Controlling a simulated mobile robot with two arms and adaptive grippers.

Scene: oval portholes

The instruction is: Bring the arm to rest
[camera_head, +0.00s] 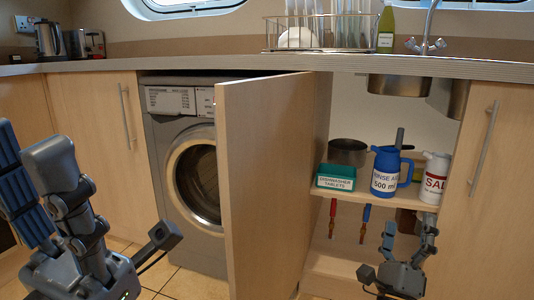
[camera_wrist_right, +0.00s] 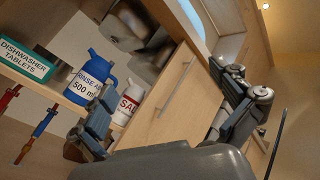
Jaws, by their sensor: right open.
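My right gripper (camera_head: 410,232) is in front of the open sink cupboard, low and to the right, below the front of its shelf. Its fingers stand apart with nothing between them. In the right wrist view the open fingers (camera_wrist_right: 168,105) show against the closed cupboard door to the right of the shelf. My left gripper (camera_head: 42,165) is large at the lower left of the head view, fingers up, in front of the left cupboard. No object shows in it, but its finger gap is unclear from this angle.
The open door (camera_head: 262,185) stands out beside the washing machine (camera_head: 185,150). On the shelf (camera_head: 350,196) are a green tablets box (camera_head: 336,177), a metal pot (camera_head: 347,151), a blue rinse-aid jug (camera_head: 386,172) and a white salt container (camera_head: 434,178). Tools hang below.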

